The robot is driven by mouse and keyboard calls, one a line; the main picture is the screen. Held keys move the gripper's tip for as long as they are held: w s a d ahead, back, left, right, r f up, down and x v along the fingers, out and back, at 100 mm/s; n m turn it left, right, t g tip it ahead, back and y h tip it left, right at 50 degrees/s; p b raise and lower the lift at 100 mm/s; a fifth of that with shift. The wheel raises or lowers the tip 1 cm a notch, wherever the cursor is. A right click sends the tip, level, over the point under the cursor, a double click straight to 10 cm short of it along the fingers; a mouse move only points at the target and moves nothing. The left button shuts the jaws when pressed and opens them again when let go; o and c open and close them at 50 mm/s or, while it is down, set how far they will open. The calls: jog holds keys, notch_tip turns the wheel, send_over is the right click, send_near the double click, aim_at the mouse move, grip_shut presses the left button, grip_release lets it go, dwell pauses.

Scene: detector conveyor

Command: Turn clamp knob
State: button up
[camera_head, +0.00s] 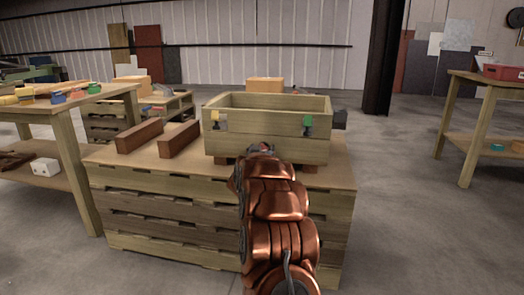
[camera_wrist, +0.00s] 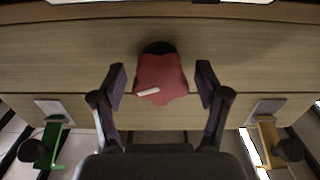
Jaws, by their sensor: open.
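The red star-shaped knob (camera_wrist: 162,82) with a white mark on it sits at the wooden wall of the box, in the middle of the wrist view. My gripper (camera_wrist: 161,86) is open, with one dark finger on each side of the knob. A gap shows between each finger and the knob. In the head view, my copper-coloured arm reaches to the front of the wooden box (camera_head: 264,124), and my gripper (camera_head: 262,150) is mostly hidden behind the arm. A small red patch there may be the knob.
A green bracket (camera_head: 307,121) and a yellow bracket (camera_head: 215,116) flank the box front; the wrist view shows green (camera_wrist: 52,142) left and yellow (camera_wrist: 268,142) right. Two brown bars (camera_head: 140,135) lie left of the box on the slatted stand (camera_head: 190,215).

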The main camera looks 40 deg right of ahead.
jog(key=c, duration=1.2)
jog(key=m, duration=0.3)
jog(key=shift+p, duration=0.3)
jog(key=shift+s+m, duration=0.1)
jog(key=shift+m, duration=1.2)
jog(key=shift+d+r, duration=0.1)
